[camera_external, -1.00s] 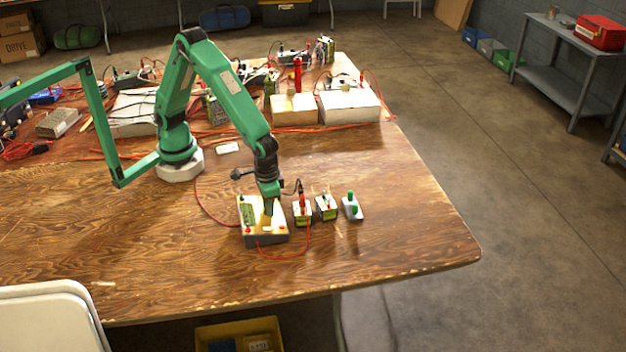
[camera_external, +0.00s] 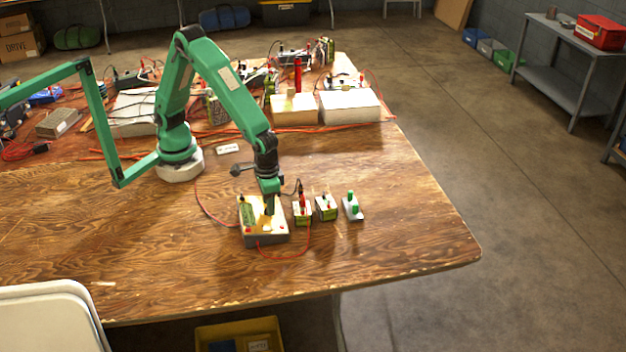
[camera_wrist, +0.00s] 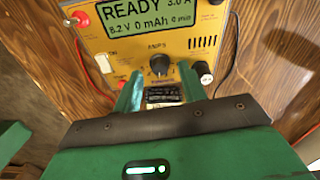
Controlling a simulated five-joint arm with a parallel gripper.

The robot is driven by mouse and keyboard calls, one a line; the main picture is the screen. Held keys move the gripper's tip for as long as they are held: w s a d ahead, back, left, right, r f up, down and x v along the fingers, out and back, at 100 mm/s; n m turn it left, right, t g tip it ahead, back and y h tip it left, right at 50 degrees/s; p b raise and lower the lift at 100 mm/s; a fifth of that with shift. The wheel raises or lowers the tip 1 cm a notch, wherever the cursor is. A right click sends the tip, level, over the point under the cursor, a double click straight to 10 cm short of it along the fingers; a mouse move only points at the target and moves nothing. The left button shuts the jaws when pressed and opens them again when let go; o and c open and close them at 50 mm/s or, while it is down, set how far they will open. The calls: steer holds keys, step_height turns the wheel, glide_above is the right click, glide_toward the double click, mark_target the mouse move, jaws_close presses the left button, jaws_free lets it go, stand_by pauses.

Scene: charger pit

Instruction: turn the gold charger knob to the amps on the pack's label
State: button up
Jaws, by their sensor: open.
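The charger (camera_external: 279,239) sits on the wooden table with my gripper (camera_external: 269,212) over it. In the wrist view its gold faceplate (camera_wrist: 205,44) has a display (camera_wrist: 150,18) reading READY, 3.0 A, 8.2 V, 0 mAh, 0 min. A dark round knob (camera_wrist: 159,63) with a pale pointer sits under the word AMPS. My gripper (camera_wrist: 160,72) is open, with one green finger on each side of the knob. I cannot tell whether they touch it. A small black label (camera_wrist: 163,94) shows between the fingers; its print is too small to read.
Battery packs (camera_external: 303,214) and (camera_external: 326,209) and a grey block with green posts (camera_external: 352,209) stand right of the charger. A red wire (camera_external: 300,253) loops in front. A black terminal (camera_wrist: 204,72) is close to the right finger.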

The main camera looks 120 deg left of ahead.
steer(key=shift+w+r, duration=0.1)
steer(key=shift+r, duration=3.15)
steer(key=n, duration=0.4)
steer(key=shift+w+n+g, duration=0.3)
steer(key=shift+n+g, duration=0.1)
steer(key=n, duration=0.3)
steer(key=shift+w+n+g, duration=0.2)
steer(key=shift+n+g, duration=0.1)
steer(key=shift+n, duration=0.1)
steer(key=shift+f, duration=0.1)
steer(key=shift+s+f, duration=0.2)
steer(key=shift+f, duration=1.1)
steer(key=shift+s+f, duration=0.15)
steer(key=shift+f, duration=1.1)
steer(key=shift+s+f, duration=0.2)
steer(key=shift+f, duration=1.1)
steer(key=shift+c, duration=0.2)
jaws_close()
